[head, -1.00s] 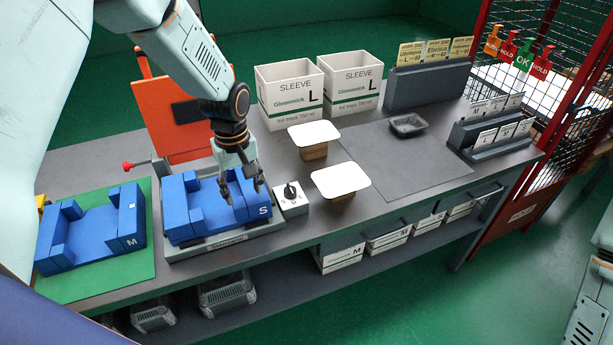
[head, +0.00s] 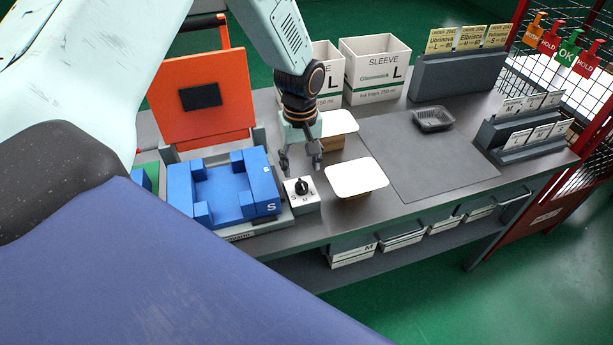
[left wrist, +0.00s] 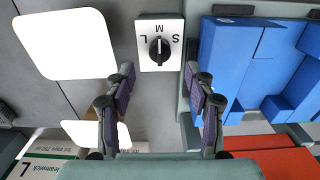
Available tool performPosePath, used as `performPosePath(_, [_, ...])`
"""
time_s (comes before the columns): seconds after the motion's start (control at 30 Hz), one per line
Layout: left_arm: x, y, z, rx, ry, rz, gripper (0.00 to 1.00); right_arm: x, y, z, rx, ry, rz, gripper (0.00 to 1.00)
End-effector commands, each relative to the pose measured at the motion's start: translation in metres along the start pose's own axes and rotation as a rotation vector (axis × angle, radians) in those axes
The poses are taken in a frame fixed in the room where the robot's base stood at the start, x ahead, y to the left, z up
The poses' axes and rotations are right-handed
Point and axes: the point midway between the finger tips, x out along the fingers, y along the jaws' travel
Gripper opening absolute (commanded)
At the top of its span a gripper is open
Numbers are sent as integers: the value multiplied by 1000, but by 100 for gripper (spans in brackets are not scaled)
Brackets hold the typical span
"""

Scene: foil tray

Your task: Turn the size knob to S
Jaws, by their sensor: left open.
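The size knob (head: 302,186) is a black knob on a small white box (head: 307,200) to the right of the blue S form. In the left wrist view the knob (left wrist: 159,51) shows upside down with letters S, M and L around it, and its pointer appears to line up with M. My left gripper (head: 301,167) is open and empty, pointing down just above and behind the knob box. In the left wrist view its fingers (left wrist: 158,78) stand apart on both sides below the knob, not touching it. My right gripper is out of view.
The blue form marked S (head: 262,187) sits in its fixture beside the knob, with an orange raised plate (head: 195,112) behind. White sleeve boxes (head: 376,72) stand behind. The grey mat (head: 440,165) is mostly clear.

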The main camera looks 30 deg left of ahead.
Motion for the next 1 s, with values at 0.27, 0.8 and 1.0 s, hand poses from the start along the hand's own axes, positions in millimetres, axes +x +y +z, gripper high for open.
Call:
performPosePath(0.27, [44, -1, 1, 0, -1, -2, 54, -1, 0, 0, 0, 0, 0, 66])
performPosePath(0.8, [61, 4, -2, 3, 0, 0, 50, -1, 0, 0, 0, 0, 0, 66])
performPosePath(1.0, [60, 4, -2, 3, 0, 0, 33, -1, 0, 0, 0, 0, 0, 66])
